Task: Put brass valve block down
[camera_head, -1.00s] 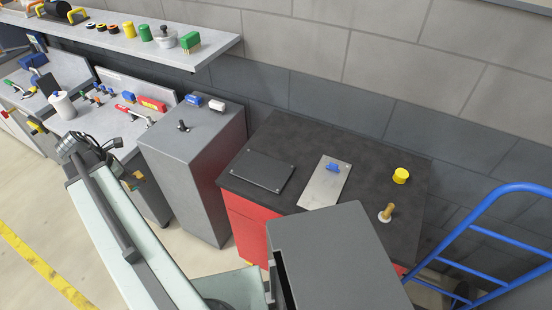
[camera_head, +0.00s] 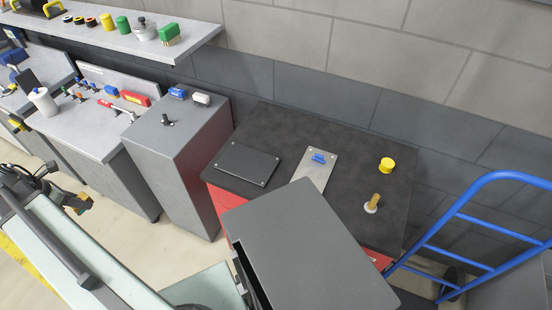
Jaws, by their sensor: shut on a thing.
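My gripper (camera_head: 76,201) is at the left edge area of the head view, at the end of my pale arm. It is small and dark here, and its fingers are hard to make out. A small brass-coloured piece (camera_head: 82,204) shows at its tip, which appears to be the brass valve block held in the jaws. Most of the block is hidden or too small to tell. The gripper appears in front of the grey bench and floor, well left of the black-topped red cabinet (camera_head: 335,150).
The black top carries a dark plate (camera_head: 247,164), a metal plate (camera_head: 313,172) with a blue piece (camera_head: 319,158), a yellow cap (camera_head: 387,165) and a brass peg (camera_head: 374,201). A grey cabinet (camera_head: 185,145) stands left of it. A blue hand truck (camera_head: 450,225) stands at right.

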